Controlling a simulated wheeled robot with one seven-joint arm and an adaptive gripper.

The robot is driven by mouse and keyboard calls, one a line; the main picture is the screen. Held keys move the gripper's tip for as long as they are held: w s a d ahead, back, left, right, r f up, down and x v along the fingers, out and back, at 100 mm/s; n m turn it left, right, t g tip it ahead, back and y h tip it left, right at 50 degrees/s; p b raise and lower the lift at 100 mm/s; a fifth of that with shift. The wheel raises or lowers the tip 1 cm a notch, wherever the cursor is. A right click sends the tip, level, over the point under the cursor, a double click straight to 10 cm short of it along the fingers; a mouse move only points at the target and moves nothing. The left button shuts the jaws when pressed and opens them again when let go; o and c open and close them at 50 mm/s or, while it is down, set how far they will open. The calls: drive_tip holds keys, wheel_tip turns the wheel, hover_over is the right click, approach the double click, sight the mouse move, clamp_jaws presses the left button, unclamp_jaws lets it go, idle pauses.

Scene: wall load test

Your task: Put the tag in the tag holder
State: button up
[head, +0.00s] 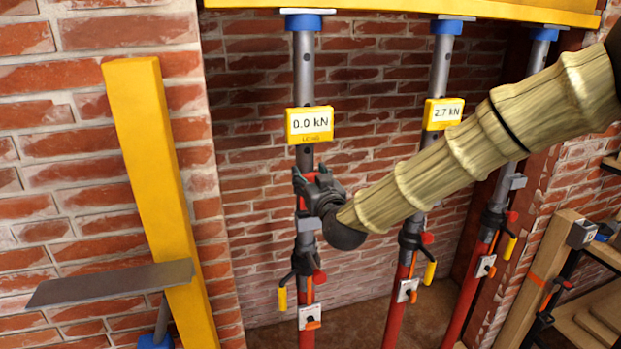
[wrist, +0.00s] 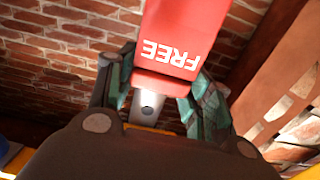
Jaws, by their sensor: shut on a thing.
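My gripper (head: 316,190) is at the left prop, below its 0.0 kN readout, and hides part of the tube. In the wrist view, my gripper (wrist: 165,85) is shut on a red tag (wrist: 178,38) with white FREE lettering, upside down in this view. In the head view only a small red part of the tag (head: 301,204) shows beside the fingers. A grey bracket (head: 306,223) on the left prop, just under my gripper, may be the tag holder. I cannot tell whether the tag touches it.
Two more props stand to the right; the middle one has a 2.7 kN readout (head: 443,113). A yellow beam (head: 400,10) lies across the prop tops. A yellow post (head: 150,190) with a grey plate (head: 110,284) stands left. Brick walls surround them; wooden shelving (head: 590,320) is at right.

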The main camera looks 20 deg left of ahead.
sight(307, 160)
drive_tip(key=shift+f+b, duration=1.95)
drive_tip(key=shift+f, duration=0.3)
idle(0.9)
drive_tip(key=o, duration=1.1)
drive_tip(key=shift+c, duration=0.2)
drive_tip(key=shift+o, duration=0.3)
drive_tip(key=o, duration=0.5)
drive_tip(key=shift+r, duration=0.1)
drive_tip(key=shift+r+p, duration=1.65)
drive_tip(key=shift+r, duration=2.3)
